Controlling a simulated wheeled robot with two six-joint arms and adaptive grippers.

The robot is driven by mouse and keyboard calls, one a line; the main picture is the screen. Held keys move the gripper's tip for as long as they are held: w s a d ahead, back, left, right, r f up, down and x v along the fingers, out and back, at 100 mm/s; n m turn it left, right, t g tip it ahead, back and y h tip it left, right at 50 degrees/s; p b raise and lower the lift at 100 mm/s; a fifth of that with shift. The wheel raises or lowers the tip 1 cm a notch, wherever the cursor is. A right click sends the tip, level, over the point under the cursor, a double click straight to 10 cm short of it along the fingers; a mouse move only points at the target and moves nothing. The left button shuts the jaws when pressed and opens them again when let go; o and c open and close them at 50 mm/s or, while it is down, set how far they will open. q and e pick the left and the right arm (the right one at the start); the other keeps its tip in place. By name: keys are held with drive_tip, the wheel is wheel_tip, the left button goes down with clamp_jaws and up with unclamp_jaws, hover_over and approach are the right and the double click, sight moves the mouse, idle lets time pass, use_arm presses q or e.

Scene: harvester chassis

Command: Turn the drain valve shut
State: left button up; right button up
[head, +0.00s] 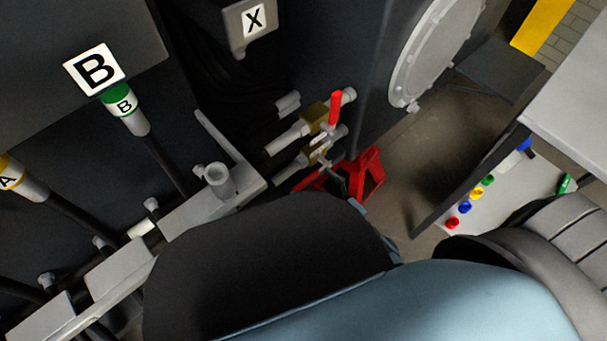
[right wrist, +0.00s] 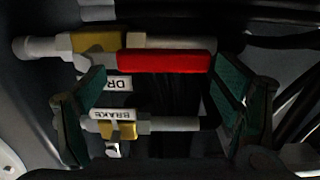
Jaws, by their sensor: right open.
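The drain valve (head: 315,112) is the upper of two brass-bodied valves in the head view. Its red handle (head: 336,107) stands up at an angle to the pipe. In the right wrist view the red handle (right wrist: 165,62) lies across the picture in front of its pipe, above a partly hidden label (right wrist: 118,84) reading "DR". My right gripper (right wrist: 165,100) is open, its green-padded fingers spread left and right, with the handle's right end close to the right finger. I cannot tell whether they touch. My left gripper is not in view.
A second valve (right wrist: 122,130), labelled "BRAKE", sits just below in the right wrist view. A red stand (head: 368,178) is beside the valves in the head view. A grey rail (head: 215,205) runs left of them. A board with coloured caps (head: 510,190) lies at right.

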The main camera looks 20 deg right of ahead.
drive_tip(key=shift+w+a, duration=0.1)
drive_tip(key=shift+w, duration=0.05)
drive_tip(key=shift+a, duration=0.1)
drive_tip(key=shift+c, duration=1.1)
drive_tip(key=shift+r, duration=0.1)
drive_tip(key=c, duration=1.2)
